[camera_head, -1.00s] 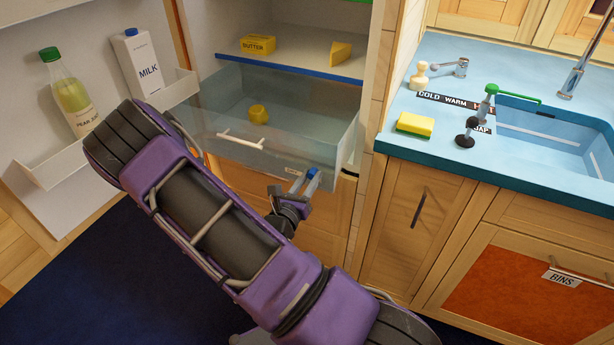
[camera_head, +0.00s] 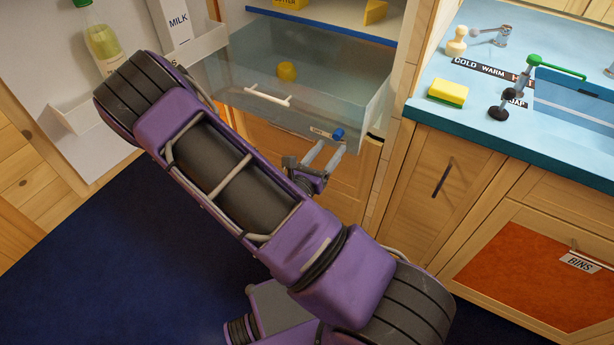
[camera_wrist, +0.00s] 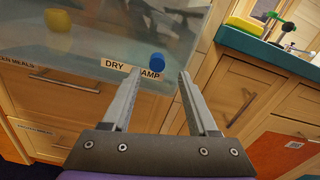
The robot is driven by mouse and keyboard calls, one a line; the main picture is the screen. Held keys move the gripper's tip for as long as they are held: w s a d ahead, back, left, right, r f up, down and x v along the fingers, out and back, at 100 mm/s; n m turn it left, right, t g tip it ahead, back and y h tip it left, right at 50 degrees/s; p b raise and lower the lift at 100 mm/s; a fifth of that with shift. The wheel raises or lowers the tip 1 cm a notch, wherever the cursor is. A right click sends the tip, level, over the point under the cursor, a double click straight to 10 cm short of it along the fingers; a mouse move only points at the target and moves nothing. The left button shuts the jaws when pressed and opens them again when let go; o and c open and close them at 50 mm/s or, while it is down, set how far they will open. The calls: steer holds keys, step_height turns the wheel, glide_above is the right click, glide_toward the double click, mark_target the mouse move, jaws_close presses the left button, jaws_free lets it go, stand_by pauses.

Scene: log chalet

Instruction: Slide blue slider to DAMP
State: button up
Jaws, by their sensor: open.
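The blue slider (camera_head: 338,134) is a small round knob on the lower front of the clear drawer (camera_head: 305,105). In the wrist view the slider (camera_wrist: 157,62) stands at the right end of the label strip (camera_wrist: 115,65). It covers the first letter of DAMP, with "AMP" showing just below it and DRY to its left. My gripper (camera_head: 329,150) is open and empty just in front of the slider. In the wrist view my fingertips (camera_wrist: 160,77) stand to either side of the slider's line, with the knob beyond them and apparently apart from them.
The clear drawer holds a yellow round thing (camera_head: 287,71) and has a white handle (camera_head: 268,95). The open fridge door with milk (camera_head: 176,20) and a juice bottle (camera_head: 103,45) is at left. The counter (camera_head: 425,105) with a sponge (camera_head: 448,93) is at right.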

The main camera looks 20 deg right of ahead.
steer(key=v, duration=1.3)
steer(key=shift+d, duration=0.1)
